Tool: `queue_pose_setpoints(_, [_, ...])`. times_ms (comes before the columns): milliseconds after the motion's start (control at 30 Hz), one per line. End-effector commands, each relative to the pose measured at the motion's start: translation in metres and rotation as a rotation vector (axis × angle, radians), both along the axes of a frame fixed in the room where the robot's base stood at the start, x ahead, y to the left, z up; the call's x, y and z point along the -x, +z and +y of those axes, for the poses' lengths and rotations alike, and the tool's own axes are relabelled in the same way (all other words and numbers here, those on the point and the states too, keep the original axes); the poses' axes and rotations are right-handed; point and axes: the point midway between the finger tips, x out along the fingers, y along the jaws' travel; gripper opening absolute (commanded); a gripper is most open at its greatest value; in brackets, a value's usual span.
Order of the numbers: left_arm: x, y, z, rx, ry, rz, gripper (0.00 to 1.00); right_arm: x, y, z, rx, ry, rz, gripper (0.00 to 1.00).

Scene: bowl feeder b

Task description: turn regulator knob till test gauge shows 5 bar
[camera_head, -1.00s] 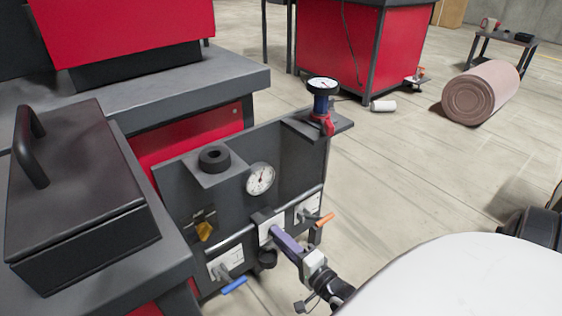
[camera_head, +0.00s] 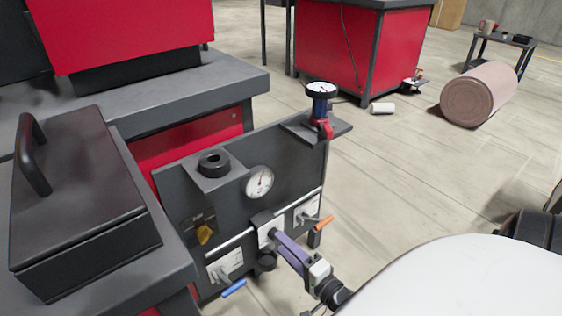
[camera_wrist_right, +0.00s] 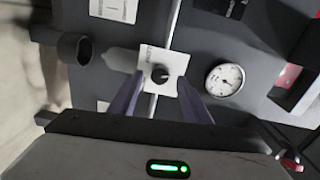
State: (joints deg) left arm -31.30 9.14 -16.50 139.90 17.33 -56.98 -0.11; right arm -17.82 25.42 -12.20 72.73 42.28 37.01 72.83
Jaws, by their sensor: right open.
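The regulator knob (camera_wrist_right: 160,73) is a small black round knob on a white plate, seen in the right wrist view. My right gripper (camera_wrist_right: 158,98) is open, its two purple fingers on either side of the knob with nothing held. In the head view the right gripper (camera_head: 280,241) reaches to the panel's lower middle and hides the knob. A gauge with a white dial (camera_head: 321,89) stands on a blue and red fitting at the panel's top right corner. A second white gauge (camera_head: 259,182) sits on the panel face and shows in the wrist view (camera_wrist_right: 224,78). Their readings are too small to tell.
The grey panel (camera_head: 225,200) carries an orange-handled valve (camera_head: 323,223), a blue-handled valve (camera_head: 233,288) and a black ring (camera_head: 213,161) on a bracket. A dark lidded box (camera_head: 85,190) stands at left. Floor to the right is open, with a pinkish roll (camera_head: 478,94) farther back.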

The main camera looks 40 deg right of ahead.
Motion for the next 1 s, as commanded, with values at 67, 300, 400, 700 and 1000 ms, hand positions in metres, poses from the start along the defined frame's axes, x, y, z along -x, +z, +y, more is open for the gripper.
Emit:
queue_pose_setpoints(67, [0.001,-0.002,0.003,-0.020,0.000,0.017,0.00,0.018,0.003,0.002,0.000,0.001,0.004,0.44])
queue_pose_setpoints(300, [0.005,-0.019,0.011,-0.075,0.002,0.064,0.00,0.062,0.004,0.007,-0.001,0.001,0.004,0.44])
queue_pose_setpoints(400, [0.005,-0.023,0.013,-0.088,0.003,0.073,0.00,0.073,0.004,0.008,-0.001,0.000,0.003,0.44])
queue_pose_setpoints(700, [0.004,-0.025,0.014,-0.095,0.004,0.075,0.00,0.080,0.004,0.009,-0.001,0.000,0.000,0.44])
queue_pose_setpoints(1000, [0.004,-0.025,0.014,-0.094,0.004,0.074,0.00,0.080,0.004,0.009,0.000,0.000,0.001,0.44])
